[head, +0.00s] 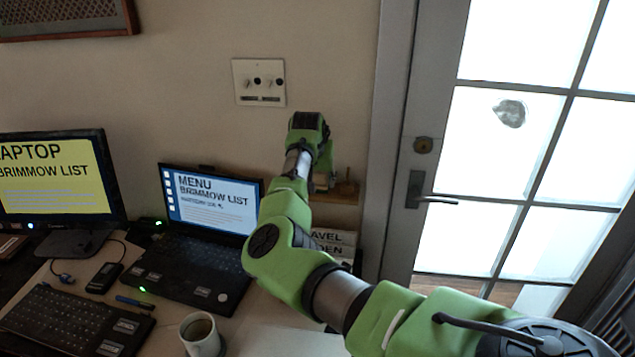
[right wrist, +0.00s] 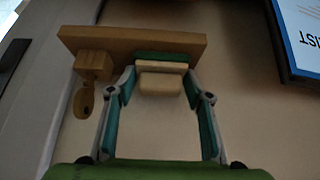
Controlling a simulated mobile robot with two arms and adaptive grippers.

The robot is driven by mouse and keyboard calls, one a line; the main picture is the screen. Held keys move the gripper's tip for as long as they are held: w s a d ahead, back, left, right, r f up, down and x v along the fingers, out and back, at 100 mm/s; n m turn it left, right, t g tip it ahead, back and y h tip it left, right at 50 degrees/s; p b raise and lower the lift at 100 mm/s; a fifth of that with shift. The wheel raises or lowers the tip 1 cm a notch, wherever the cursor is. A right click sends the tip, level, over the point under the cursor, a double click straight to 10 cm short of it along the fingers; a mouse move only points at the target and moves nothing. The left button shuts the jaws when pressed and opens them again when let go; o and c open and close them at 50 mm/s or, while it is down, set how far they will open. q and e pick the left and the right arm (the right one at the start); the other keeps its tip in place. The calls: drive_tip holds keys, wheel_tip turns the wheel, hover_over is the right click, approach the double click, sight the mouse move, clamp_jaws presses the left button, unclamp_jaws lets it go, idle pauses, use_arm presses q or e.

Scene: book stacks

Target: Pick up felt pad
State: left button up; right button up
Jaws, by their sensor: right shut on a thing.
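The felt pad (right wrist: 161,68) shows in the right wrist view as a pale block with a green layer on its far side and a smaller pale block on its near side. My right gripper (right wrist: 160,77) is shut on it, with one finger at each side. The pad lies right against the wooden ledge (right wrist: 190,42); I cannot tell whether they touch. In the head view my right gripper (head: 324,168) is by the wall at the ledge (head: 347,190), and the pad is hidden there. My left gripper is not in view.
A small wooden block with a ring-like piece (right wrist: 84,100) is at the ledge, left of the pad. A laptop (head: 207,205), a monitor (head: 50,180), a keyboard (head: 75,318) and a mug (head: 201,335) stand on the desk. A glazed door (head: 425,165) is at right.

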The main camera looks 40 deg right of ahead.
drive_tip(key=shift+d+r+b, duration=0.1)
drive_tip(key=shift+r+b, duration=0.25)
drive_tip(key=shift+r, duration=0.3)
drive_tip(key=s+a+r+b, duration=0.4)
drive_tip(key=s+a+r, duration=0.4)
drive_tip(key=s+r, duration=0.3)
drive_tip(key=shift+a+r+b, duration=0.3)
drive_tip(key=shift+a, duration=0.1)
